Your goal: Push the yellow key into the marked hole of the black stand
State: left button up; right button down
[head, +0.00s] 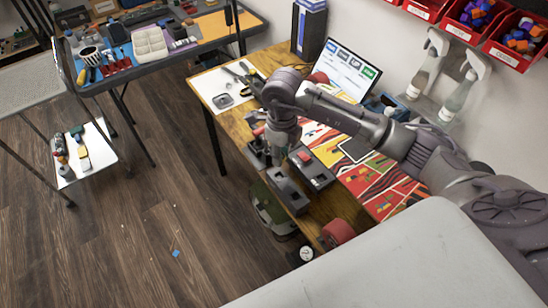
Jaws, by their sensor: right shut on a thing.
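My right arm reaches in from the right, and my right gripper (277,158) points down over the wooden workbench's front edge. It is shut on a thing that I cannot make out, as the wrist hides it. I cannot pick out the yellow key. A long dark block (288,192) sits at the bench edge just below the gripper. A second dark block (318,174) lies to its right. Either may be the black stand; I cannot tell which, and no marked hole is clear. My left gripper is not in view.
A laptop (345,70) stands at the back of the workbench (336,208). Red patterned sheets (372,180) cover its right part. A red round object (338,233) sits at the near edge. A second table (205,30) with tools stands at the back left. Open floor lies left.

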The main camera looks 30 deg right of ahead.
jog(key=shift+w+f, duration=0.15)
jog(key=shift+f, duration=0.3)
jog(key=shift+f+b, duration=0.6)
jog(key=shift+b, duration=0.05)
jog(key=shift+f+b, duration=0.5)
jog(key=shift+f, duration=0.35)
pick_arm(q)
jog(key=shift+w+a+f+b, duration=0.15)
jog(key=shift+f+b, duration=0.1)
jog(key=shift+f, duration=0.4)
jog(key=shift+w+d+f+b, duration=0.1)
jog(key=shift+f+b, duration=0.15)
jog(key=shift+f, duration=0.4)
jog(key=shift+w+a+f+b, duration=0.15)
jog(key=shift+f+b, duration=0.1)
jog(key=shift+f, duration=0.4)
pick_arm(e)
jog(key=shift+f, duration=0.9)
pick_arm(q)
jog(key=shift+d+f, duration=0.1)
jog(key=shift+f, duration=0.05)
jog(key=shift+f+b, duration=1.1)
jog(key=shift+b, duration=0.15)
pick_arm(e)
jog(key=shift+f, duration=0.95)
